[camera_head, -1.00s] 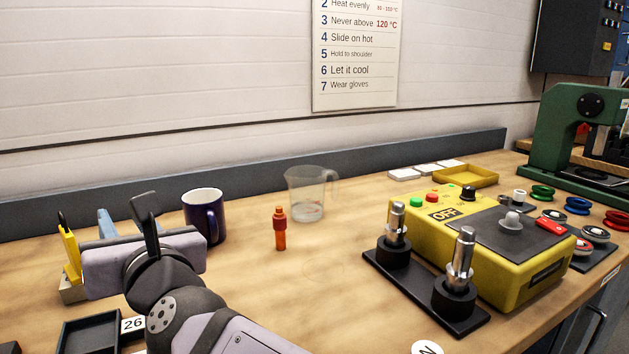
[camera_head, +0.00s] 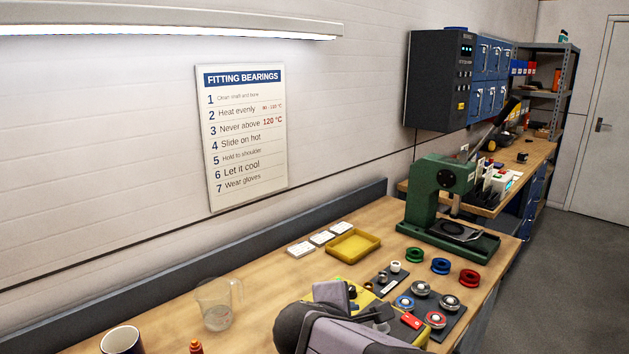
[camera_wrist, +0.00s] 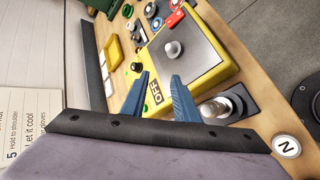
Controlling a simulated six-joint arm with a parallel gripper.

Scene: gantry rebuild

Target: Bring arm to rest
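My arm (camera_head: 345,335) reaches in from the bottom of the head view and covers much of the yellow heater box. My gripper (camera_wrist: 161,76) shows in the wrist view with its two blue fingers apart and nothing between them. The fingers point toward the yellow heater box (camera_wrist: 203,79), in front of its OFF label. I cannot tell how far above the box they are. In the head view the fingertips are hidden behind my arm.
A clear jug (camera_head: 222,315), a dark mug (camera_head: 122,341) and an orange-red bottle (camera_head: 196,347) stand at the left. A yellow tray (camera_head: 353,246), bearings, coloured rings and a green press (camera_head: 432,190) lie beyond. Metal posts (camera_wrist: 218,108) stand beside the box.

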